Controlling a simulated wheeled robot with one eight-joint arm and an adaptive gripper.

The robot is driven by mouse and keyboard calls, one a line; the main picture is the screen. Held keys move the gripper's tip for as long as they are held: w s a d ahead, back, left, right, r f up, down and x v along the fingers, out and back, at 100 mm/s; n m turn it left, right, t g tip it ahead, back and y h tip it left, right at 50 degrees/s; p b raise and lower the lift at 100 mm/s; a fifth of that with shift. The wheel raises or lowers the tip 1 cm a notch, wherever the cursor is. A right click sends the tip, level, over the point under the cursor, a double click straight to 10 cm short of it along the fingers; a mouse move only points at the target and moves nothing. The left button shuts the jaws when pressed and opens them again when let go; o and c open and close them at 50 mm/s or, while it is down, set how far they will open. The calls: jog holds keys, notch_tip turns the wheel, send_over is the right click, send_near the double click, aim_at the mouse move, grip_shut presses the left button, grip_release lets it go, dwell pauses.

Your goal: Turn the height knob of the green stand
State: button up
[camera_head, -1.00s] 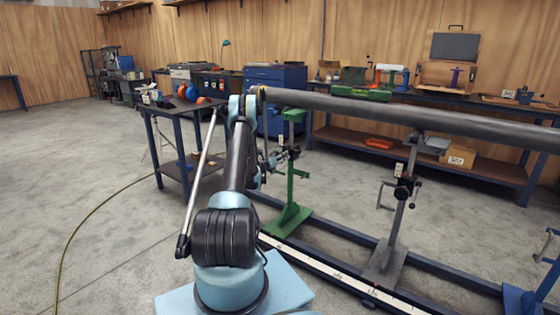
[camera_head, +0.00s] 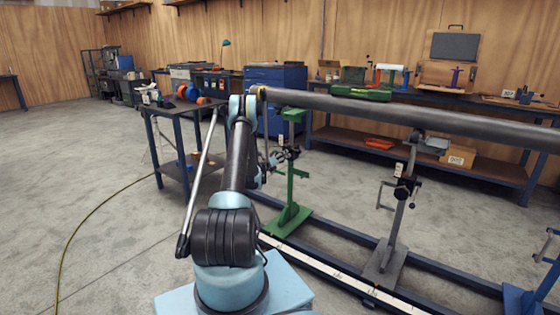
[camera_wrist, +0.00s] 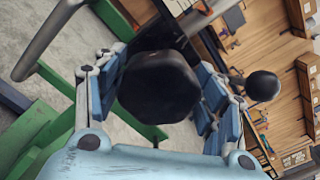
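The green stand (camera_head: 291,190) stands on the floor rails under the long grey pipe (camera_head: 400,110) in the head view. In the wrist view, a dark faceted knob (camera_wrist: 160,87) fills the gap between the light-blue fingers of my gripper (camera_wrist: 163,95). A finger lies on each side of the knob, very close to it. I cannot tell whether both pads press on it. Green parts of the stand (camera_wrist: 42,135) show at the lower left of the wrist view. In the head view, my gripper (camera_head: 284,155) is small, beside the stand's upper part, and partly hidden by my arm.
A grey stand (camera_head: 394,225) supports the pipe to the right. A small dark table (camera_head: 178,115) stands left of my arm. A workbench (camera_head: 450,100) runs along the back wall. A black ball (camera_wrist: 263,86) shows right of the fingers in the wrist view. Floor at left is open, crossed by a cable.

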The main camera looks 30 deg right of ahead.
jog(key=shift+a, duration=0.2)
jog(key=shift+a, duration=0.3)
jog(key=v, duration=1.1)
jog(key=shift+s, duration=0.1)
